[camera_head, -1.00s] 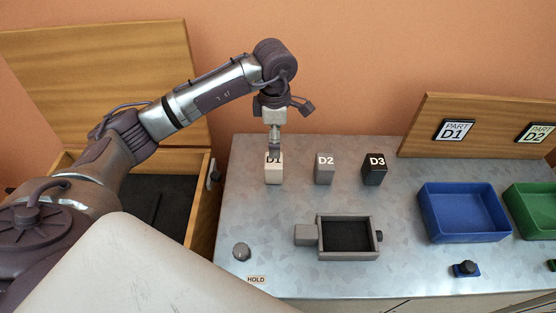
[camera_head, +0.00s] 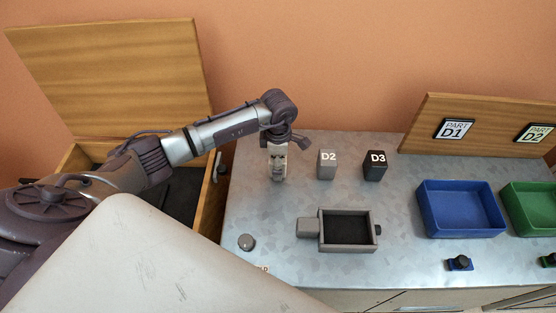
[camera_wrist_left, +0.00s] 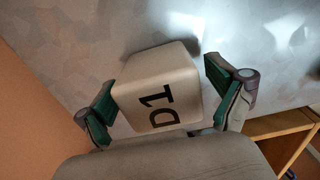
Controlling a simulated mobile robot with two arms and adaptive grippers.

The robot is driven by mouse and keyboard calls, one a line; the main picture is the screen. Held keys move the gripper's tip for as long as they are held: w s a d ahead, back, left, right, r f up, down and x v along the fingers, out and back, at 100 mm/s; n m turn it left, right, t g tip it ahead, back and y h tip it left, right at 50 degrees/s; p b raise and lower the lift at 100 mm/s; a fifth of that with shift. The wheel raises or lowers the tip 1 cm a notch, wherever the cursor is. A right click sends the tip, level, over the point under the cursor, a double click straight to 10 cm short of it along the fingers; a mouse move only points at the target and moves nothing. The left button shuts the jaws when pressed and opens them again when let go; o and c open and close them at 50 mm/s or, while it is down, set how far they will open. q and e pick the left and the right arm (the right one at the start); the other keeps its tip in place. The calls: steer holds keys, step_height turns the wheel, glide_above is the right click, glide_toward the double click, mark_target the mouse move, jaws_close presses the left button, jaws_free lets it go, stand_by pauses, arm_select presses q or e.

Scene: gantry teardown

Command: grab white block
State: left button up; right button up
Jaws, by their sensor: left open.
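The white block, marked D1, sits on the metal tabletop. In the left wrist view the white block (camera_wrist_left: 160,92) lies between the two green-padded fingers of my left gripper (camera_wrist_left: 165,100). The gripper is open, with a finger on each side of the block; the left finger is very close to it, and I cannot tell if it touches. In the head view my left gripper (camera_head: 278,172) points down over the block's spot and mostly hides it. My right gripper is not in view.
A grey block D2 (camera_head: 327,165) and a black block D3 (camera_head: 375,166) stand to the right. A grey fixture (camera_head: 376,214) is in front of them. A blue bin (camera_head: 462,231) and a green bin (camera_head: 535,231) stand at the right. An open wooden box (camera_head: 207,205) is at the left.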

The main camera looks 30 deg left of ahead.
arm_select(q)
steer(key=c, duration=1.4)
